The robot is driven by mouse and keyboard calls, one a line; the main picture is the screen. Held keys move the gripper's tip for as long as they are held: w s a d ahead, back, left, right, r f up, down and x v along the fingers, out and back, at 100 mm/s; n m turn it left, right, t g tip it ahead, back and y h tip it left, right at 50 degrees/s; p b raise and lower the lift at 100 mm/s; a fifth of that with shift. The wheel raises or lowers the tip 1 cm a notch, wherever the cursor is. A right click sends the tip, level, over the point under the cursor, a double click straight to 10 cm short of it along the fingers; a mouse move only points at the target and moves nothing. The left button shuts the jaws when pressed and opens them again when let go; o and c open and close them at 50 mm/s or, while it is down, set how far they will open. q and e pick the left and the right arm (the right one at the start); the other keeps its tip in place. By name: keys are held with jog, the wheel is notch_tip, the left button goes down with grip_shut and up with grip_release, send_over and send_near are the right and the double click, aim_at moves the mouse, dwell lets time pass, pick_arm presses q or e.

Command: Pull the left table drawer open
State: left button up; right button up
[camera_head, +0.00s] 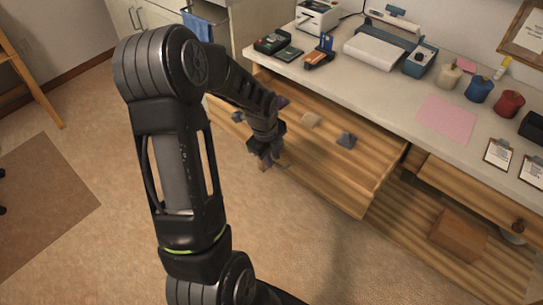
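The left table drawer (325,182) is pulled out from under the white tabletop, and its wooden inside shows. My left gripper (268,160) is at the drawer's front panel, pointing down. The handle is not visible; the gripper covers that part of the front. Whether its fingers are closed is too dark and small to tell. My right gripper is out of the picture.
The tabletop (400,95) holds a scale, a printer, coloured jars, a pink sheet and clipboards. The right drawer (465,190) looks shut. A cardboard box (457,235) sits on the lower shelf. The carpet (310,250) in front is clear.

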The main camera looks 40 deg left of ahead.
pick_arm(q)
notch_tip(320, 180, up, 8)
jog(key=s, duration=0.1)
jog(key=shift+s+f, duration=0.15)
jog(key=shift+s, duration=0.05)
dwell(0.7)
